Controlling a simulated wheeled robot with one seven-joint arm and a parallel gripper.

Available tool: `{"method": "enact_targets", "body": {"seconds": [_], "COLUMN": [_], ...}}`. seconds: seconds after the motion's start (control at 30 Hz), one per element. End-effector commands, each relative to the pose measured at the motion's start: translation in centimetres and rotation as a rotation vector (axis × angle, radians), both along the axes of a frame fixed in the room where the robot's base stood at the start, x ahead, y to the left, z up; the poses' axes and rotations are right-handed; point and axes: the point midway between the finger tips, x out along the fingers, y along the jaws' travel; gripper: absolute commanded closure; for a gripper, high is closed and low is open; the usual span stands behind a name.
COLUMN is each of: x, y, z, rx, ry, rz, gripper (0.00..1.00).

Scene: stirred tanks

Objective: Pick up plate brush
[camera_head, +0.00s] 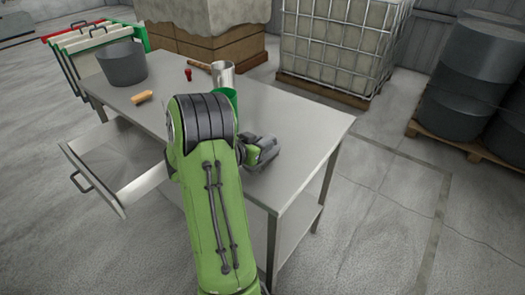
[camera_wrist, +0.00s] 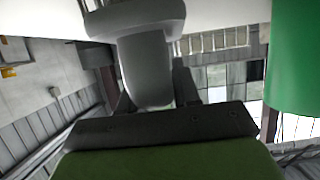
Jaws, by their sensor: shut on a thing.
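My gripper (camera_wrist: 155,88) is shut on a grey thing with a broad rounded head and a narrower rounded end, which looks like the plate brush (camera_wrist: 145,60). The brush's narrower part sits between the two dark fingers in the wrist view. In the head view my gripper (camera_head: 266,151) is low over the right part of the metal table (camera_head: 305,125). My arm hides part of the table, and the held brush cannot be made out clearly there. I cannot tell whether it touches the tabletop.
A green container (camera_wrist: 297,55) is close at right in the wrist view; it shows behind my arm (camera_head: 226,96). A metal cup (camera_head: 224,76), red item (camera_head: 188,74), tan item (camera_head: 142,97) and grey bucket (camera_head: 122,64) stand farther back. A drawer (camera_head: 115,160) is open at left.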

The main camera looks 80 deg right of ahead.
Motion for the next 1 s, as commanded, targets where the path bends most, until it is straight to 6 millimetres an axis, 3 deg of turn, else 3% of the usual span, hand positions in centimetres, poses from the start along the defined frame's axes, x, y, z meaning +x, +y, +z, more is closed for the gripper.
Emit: {"method": "enact_targets", "body": {"seconds": [0.17, 0.27, 0.6, 0.7, 0.83, 1.0], "x": [0.0, 0.0, 0.0, 0.0, 0.0, 0.0], "y": [0.0, 0.0, 0.0, 0.0, 0.0, 0.0], "z": [0.8, 2.4, 13.5, 15.9, 17.6, 18.1], "rx": [-0.002, -0.005, -0.009, -0.006, -0.002, 0.0], "ry": [0.0, -0.002, -0.005, -0.003, 0.0, 0.0], "rz": [0.0, -0.001, 0.0, 0.0, 0.001, 0.0], "gripper": [1.0, 1.0, 1.0, 1.0, 1.0, 1.0]}}
